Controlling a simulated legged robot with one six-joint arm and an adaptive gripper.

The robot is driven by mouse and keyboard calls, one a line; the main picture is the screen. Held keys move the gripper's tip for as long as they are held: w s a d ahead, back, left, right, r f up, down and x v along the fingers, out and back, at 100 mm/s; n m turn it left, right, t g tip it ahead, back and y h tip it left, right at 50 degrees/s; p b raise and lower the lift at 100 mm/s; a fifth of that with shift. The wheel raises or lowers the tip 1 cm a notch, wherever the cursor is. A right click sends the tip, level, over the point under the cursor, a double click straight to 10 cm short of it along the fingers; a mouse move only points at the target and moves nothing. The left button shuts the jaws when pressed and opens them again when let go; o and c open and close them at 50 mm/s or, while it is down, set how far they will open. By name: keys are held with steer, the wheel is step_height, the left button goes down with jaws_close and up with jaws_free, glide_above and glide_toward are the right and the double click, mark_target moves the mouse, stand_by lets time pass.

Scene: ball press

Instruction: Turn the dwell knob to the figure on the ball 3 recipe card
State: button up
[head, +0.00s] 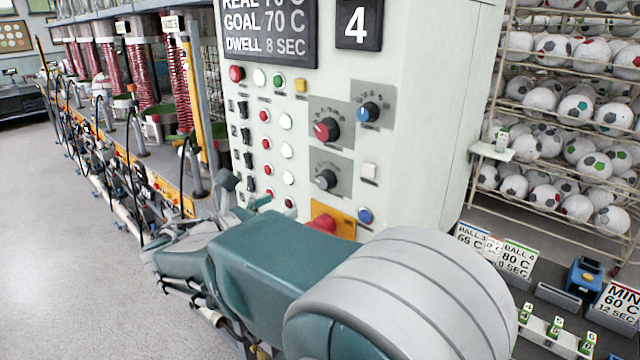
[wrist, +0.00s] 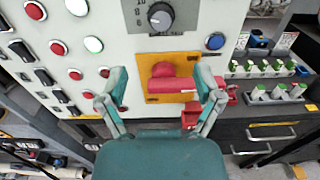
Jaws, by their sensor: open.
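The press's control panel (head: 300,85) has three knobs: a red one (head: 326,129), a blue one (head: 369,111) and a dark grey one (head: 326,180). The dark grey knob (wrist: 160,17) has figures on its left in the wrist view, among them 10 and 8. I cannot read knob names. The display (head: 268,30) reads real 70 C, goal 70 C, dwell 8 SEC. A partly hidden card (head: 470,236) shows 65 C and seems marked ball 3; its seconds are hidden. My gripper (wrist: 162,78) is open and empty, in front of the panel below the grey knob; the head view shows its fingers (head: 245,193) too.
A red mushroom button (wrist: 163,84) on an orange plate lies between my fingers in the wrist view. Lit buttons and black switches are left of it. Other cards (head: 517,258) stand at lower right. Ball racks (head: 560,90) stand behind. Floor (head: 50,250) is clear on the left.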

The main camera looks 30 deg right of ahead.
mark_target(321, 184)
steer(key=x, duration=1.1)
steer(key=shift+s, duration=0.1)
steer(key=c, duration=1.2)
